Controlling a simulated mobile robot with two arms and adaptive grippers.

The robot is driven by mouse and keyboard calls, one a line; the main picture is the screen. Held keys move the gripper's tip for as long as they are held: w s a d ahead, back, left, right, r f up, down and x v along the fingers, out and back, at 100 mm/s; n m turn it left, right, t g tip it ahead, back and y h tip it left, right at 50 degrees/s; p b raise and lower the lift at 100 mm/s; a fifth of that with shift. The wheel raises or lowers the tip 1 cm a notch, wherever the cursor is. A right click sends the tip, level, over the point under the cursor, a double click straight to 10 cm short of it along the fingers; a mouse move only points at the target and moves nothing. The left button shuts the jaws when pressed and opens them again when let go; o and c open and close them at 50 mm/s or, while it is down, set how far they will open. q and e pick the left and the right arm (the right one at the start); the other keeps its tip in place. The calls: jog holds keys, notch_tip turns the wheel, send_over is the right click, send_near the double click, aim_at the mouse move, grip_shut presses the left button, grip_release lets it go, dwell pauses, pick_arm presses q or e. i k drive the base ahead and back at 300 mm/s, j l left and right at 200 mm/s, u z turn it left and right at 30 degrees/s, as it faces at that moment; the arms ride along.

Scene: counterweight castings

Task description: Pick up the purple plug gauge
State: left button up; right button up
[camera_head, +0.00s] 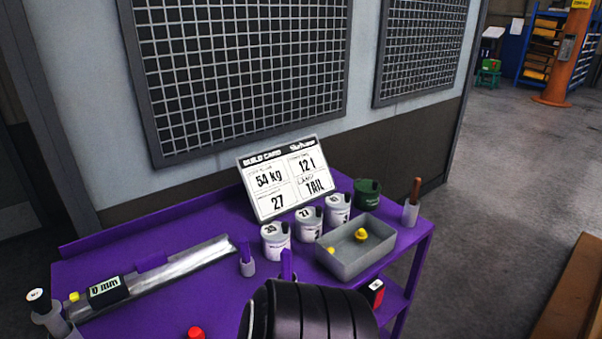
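A small upright piece with a purple top and a grey round base (246,258) stands on the purple bench top (200,310), right of a long metal rule. A second upright purple piece (287,263) stands a little to its right; its lower part is hidden behind a black ribbed shape at the bottom edge. Either could be the purple plug gauge; I cannot tell which. The black ribbed shape looks like part of my own body. Neither gripper's fingers can be made out in this view.
A metal rule with a display (108,288) lies on the left. White labelled cups (275,240), a grey tray (348,266) holding yellow pieces, a green cup (368,192) and a handled tool in a holder (411,212) stand at right. A build card (287,178) stands behind. A red knob (195,333) is in front.

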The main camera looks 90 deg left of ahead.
aim_at(246, 261)
jog(key=u, duration=3.15)
jog(key=j+z, duration=0.25)
jog(key=z, duration=0.2)
jog(key=k+j+z, duration=0.2)
jog(key=z, duration=0.25)
